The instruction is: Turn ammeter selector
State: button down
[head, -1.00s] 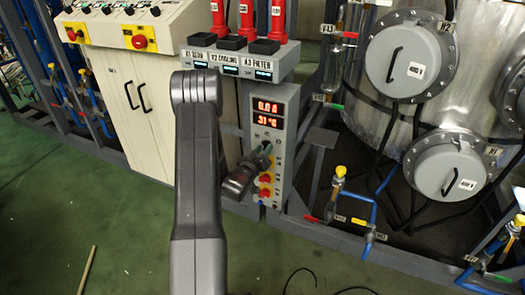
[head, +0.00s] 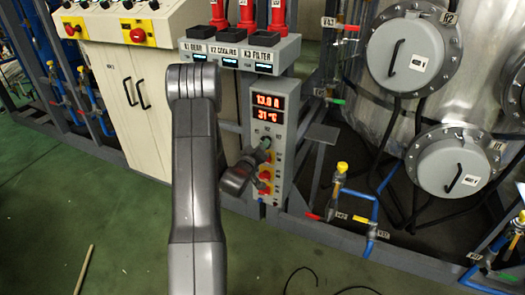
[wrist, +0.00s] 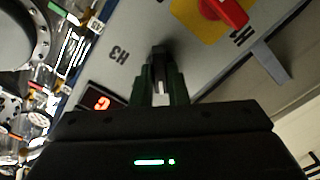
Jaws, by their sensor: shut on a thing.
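The grey meter panel (head: 286,165) stands upright at the middle of the head view. Its upper red display (head: 268,101) reads about 13.0 A and the lower one (head: 269,115) 31 °C. My gripper (head: 264,146) reaches the panel just below the displays. In the wrist view my gripper (wrist: 160,82) has its dark fingers closed on the small dark selector knob (wrist: 157,55) on the panel face. The fingers cover most of the knob, so its pointer direction cannot be read.
Red knobs on yellow plates (head: 264,188) sit close below my gripper; one red knob (wrist: 222,12) shows in the wrist view. A switch box (head: 240,54) overhangs the panel. Pipes with a yellow valve (head: 342,167) stand right.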

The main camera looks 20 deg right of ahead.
jog(key=shift+n, duration=0.7)
jog(key=c, duration=1.4)
grip_release()
jog(key=shift+c, duration=0.2)
jog(key=shift+a, duration=0.1)
jog(key=v, duration=1.3)
jog(key=shift+s+a+b, duration=0.2)
jog(key=shift+s+b, duration=0.05)
jog(key=shift+b, duration=0.15)
jog(key=shift+d, duration=0.1)
